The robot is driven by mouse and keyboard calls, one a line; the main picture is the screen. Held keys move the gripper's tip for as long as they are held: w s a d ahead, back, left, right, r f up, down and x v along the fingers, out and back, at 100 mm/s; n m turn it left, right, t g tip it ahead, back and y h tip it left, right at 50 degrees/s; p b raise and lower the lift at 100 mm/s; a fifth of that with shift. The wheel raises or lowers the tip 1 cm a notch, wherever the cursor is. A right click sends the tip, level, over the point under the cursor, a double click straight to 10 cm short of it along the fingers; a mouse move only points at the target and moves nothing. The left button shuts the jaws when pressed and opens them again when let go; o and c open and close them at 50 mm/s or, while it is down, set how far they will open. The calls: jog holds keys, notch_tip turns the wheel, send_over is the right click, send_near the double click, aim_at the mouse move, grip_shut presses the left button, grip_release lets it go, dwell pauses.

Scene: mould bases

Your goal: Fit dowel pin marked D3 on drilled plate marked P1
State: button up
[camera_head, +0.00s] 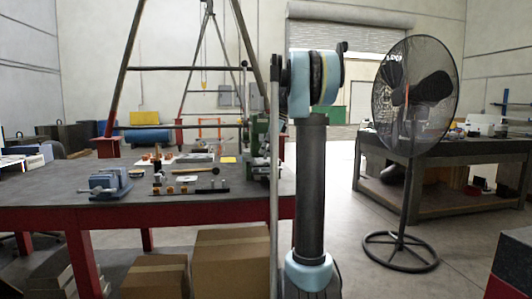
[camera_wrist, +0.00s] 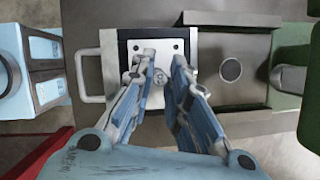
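In the wrist view, a pale plate (camera_wrist: 169,47) with small dark holes near its corners sits in a dark square frame. I take it for the drilled plate; no P1 mark is readable. My gripper (camera_wrist: 163,58) is over this plate, its two fingers apart and covering parts of it. A small round grey feature (camera_wrist: 158,84) shows between the fingers; I cannot tell whether it is a hole, a mark or a pin. No pin marked D3 can be made out. In the head view my gripper is not seen.
In the wrist view, a grey block with a round hole (camera_wrist: 231,70) lies right of the plate, and a light handle (camera_wrist: 88,75) left. In the head view, the workbench (camera_head: 60,190) carries a blue vise (camera_head: 109,185) and several small parts. A fan (camera_head: 415,90) stands right.

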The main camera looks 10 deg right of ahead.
jog(key=shift+o, duration=1.2)
jog(key=shift+r, duration=0.1)
jog(key=v, duration=1.1)
jog(key=s+a+f+n+h, duration=0.1)
jog(key=s+a+f+n, duration=0.2)
jog(key=s+f+n, duration=0.65)
jog(key=s+a+f+n+h, duration=0.15)
jog(key=s+f, duration=0.55)
jog(key=s, duration=0.8)
jog(key=s+f+n+h, duration=0.1)
jog(key=s+f+n, duration=0.4)
jog(key=s+f, duration=0.4)
jog(key=s+f+n+t+h, duration=0.1)
jog(key=s+f+n, duration=0.4)
jog(key=s+f, duration=0.4)
notch_tip(320, 180, down, 6)
jog(key=shift+s+r, duration=0.2)
jog(key=shift+r, duration=0.05)
